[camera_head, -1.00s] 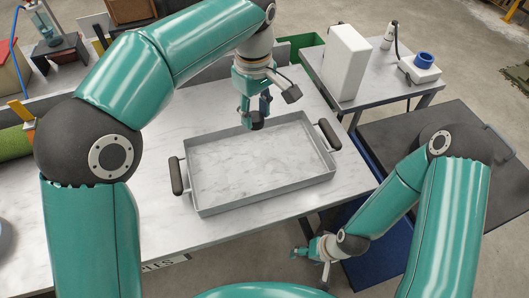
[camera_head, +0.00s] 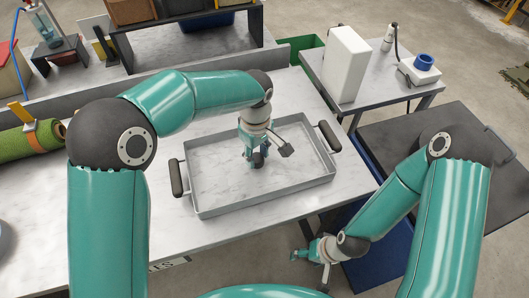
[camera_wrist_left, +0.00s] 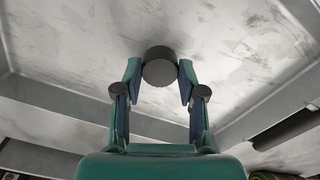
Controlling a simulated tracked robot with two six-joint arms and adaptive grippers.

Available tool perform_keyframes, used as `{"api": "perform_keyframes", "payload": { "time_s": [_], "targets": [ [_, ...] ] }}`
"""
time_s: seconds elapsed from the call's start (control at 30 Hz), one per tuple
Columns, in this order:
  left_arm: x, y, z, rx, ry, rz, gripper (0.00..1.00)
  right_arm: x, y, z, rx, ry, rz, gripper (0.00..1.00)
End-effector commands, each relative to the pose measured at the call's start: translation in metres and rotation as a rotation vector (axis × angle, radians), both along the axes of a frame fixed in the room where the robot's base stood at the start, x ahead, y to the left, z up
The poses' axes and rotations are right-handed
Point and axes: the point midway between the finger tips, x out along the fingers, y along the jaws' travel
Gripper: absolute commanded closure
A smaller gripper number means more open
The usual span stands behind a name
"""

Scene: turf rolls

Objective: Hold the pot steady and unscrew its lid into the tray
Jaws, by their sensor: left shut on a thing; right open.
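The grey metal tray (camera_head: 292,196) with two dark handles lies on the pale marble-topped table. My left gripper (camera_head: 256,162) points down inside the tray outline, over its floor. In the left wrist view its fingers (camera_wrist_left: 160,72) are shut on a dark grey round lid (camera_wrist_left: 159,67), seen from above between the fingertips. I cannot tell whether the lid touches the tray floor. The pot is not identifiable in these views. My right gripper (camera_head: 311,266) is open and empty, low beyond the table's front right edge.
A side table (camera_head: 378,85) at the back right bears a white box (camera_head: 348,64) and a blue-topped device (camera_head: 424,63). A green turf roll (camera_head: 25,143) lies at the left. A dark shelf (camera_head: 185,20) stands behind. The rest of the tray floor is clear.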

Motion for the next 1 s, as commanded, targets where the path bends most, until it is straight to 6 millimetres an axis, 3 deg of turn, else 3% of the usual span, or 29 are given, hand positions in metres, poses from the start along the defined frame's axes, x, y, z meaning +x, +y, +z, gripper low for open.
{"api": "perform_keyframes", "payload": {
  "time_s": [0.27, 0.3, 0.43, 0.77, 1.0],
  "targets": [
    [0.000, 0.000, -0.003, 0.000, 0.000, 0.000, 1.00, 0.000, 0.000, -0.003, 0.000, 0.000, 0.000, 0.32],
    [0.000, 0.000, -0.003, 0.000, 0.000, 0.000, 0.58, 0.000, 0.000, -0.003, 0.000, 0.000, 0.000, 0.32],
    [0.000, 0.000, -0.002, 0.000, 0.000, -0.001, 0.37, 0.000, 0.000, -0.002, 0.000, 0.000, 0.000, 0.32],
    [0.000, -0.001, -0.001, 0.001, 0.001, -0.001, 0.35, 0.000, 0.000, -0.001, 0.000, 0.000, 0.000, 0.32],
    [0.001, -0.001, 0.019, -0.001, -0.002, -0.001, 0.35, 0.000, 0.000, -0.002, 0.000, 0.000, 0.000, 0.32]
  ]
}}
